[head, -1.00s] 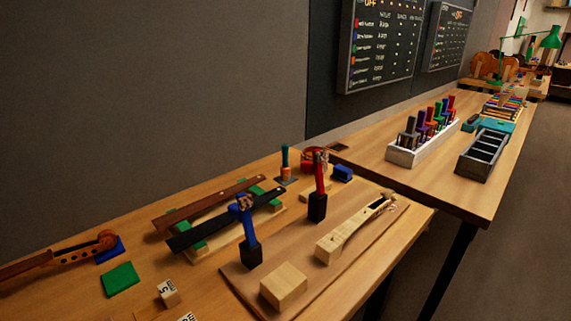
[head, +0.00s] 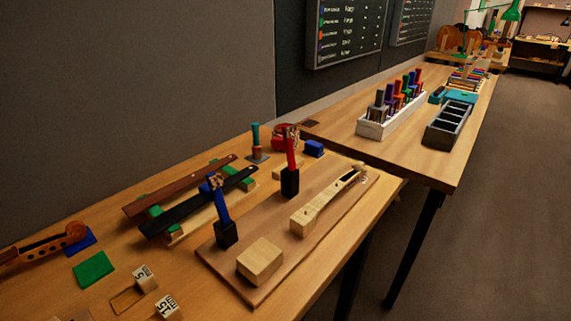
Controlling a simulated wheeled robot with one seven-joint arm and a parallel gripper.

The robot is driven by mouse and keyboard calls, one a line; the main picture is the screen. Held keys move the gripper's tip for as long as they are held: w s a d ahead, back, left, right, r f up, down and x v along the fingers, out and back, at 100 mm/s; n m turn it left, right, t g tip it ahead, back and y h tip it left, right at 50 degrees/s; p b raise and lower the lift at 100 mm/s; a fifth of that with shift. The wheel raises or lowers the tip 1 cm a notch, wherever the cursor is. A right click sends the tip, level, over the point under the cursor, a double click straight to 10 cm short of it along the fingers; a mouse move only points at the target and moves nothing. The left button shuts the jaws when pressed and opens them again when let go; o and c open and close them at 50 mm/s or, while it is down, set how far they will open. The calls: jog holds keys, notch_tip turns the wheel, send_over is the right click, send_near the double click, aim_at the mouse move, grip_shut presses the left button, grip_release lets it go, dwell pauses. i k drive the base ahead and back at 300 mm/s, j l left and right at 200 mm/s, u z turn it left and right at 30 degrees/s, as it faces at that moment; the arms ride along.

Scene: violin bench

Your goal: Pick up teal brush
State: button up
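An upright tool with a teal handle (head: 256,134) stands at the back of the near bench, on a small dark pad. Its lower part is brownish, and it is too small to tell whether it is a brush. A blue-handled tool (head: 221,205) and a red-handled tool (head: 291,150) stand in black blocks, with brush-like tops. A teal piece (head: 437,95) lies on the far bench; its kind is unclear. My gripper is not in view.
The near bench holds a board (head: 222,267) with a wooden block (head: 260,260) and a pale violin neck (head: 325,200). Dark strips (head: 195,203) lie left of the blue tool. The far bench has a white rack (head: 385,128) and a grey tray (head: 447,125). Floor is clear at right.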

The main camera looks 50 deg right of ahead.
aim_at(257, 148)
jog(key=k+l, duration=0.1)
jog(key=l, duration=0.3)
jog(key=k+l, duration=0.15)
jog(key=l, duration=0.25)
jog(key=k+l, duration=0.1)
jog(key=l, duration=0.3)
jog(key=k+l, duration=0.1)
jog(key=l, duration=0.3)
